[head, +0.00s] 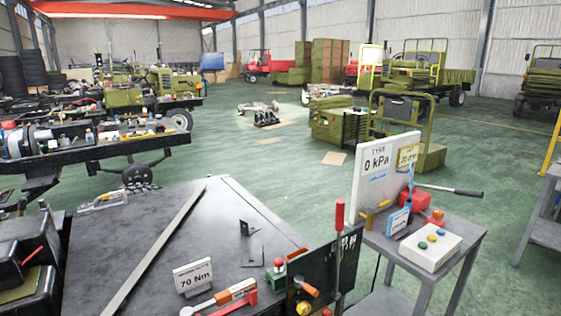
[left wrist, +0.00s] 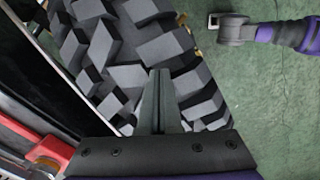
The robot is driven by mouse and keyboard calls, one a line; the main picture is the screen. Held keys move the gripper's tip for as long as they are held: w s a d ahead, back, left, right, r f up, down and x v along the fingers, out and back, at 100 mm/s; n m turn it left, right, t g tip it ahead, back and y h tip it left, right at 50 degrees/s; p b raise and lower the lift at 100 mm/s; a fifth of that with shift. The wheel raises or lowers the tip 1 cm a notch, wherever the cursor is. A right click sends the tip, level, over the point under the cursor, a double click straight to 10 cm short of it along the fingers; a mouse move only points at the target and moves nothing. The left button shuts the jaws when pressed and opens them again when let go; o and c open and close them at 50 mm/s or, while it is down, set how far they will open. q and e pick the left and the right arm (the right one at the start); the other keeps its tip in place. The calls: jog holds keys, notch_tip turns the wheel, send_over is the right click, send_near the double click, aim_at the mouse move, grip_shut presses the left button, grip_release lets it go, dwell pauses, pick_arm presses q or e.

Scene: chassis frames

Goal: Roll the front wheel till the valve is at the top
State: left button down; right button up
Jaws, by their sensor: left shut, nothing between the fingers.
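In the left wrist view a black tyre with chunky tread blocks (left wrist: 95,50) fills the upper left and middle. I take it to be the front wheel; its rim and valve are out of sight. My left gripper (left wrist: 158,75) is shut and empty, its fingertips over the tread; whether they touch it I cannot tell. A grey and purple arm end (left wrist: 238,30), which looks like my right gripper, is at the upper right, apart from the tyre. Its fingers are too unclear to judge. Neither gripper shows in the head view.
A dark workbench (head: 150,240) with a "70 Nm" sign (head: 193,277) is in front. A grey stand (head: 440,255) holds a "0 kPa" board (head: 380,165). Red and black parts (left wrist: 40,148) lie left of my left gripper. Green floor (left wrist: 270,100) is clear right of the tyre.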

pick_arm(q)
jog(key=shift+s+a+r+p, duration=0.2)
jog(key=shift+s+a, duration=0.25)
jog(key=shift+a, duration=0.25)
jog(key=shift+s+a+r+p, duration=0.1)
jog(key=shift+s+a+p, duration=0.05)
jog(key=shift+s+a, duration=0.4)
jog(key=shift+a, duration=0.25)
jog(key=shift+s+a, duration=0.4)
jog(key=shift+a, duration=0.2)
jog(key=shift+s+a, duration=0.4)
jog(key=shift+a, duration=0.2)
jog(key=shift+s+a+f, duration=0.1)
jog(key=shift+s+a+f, duration=0.25)
jog(key=shift+s+a, duration=0.7)
jog(key=shift+a, duration=0.25)
jog(key=shift+s, duration=0.1)
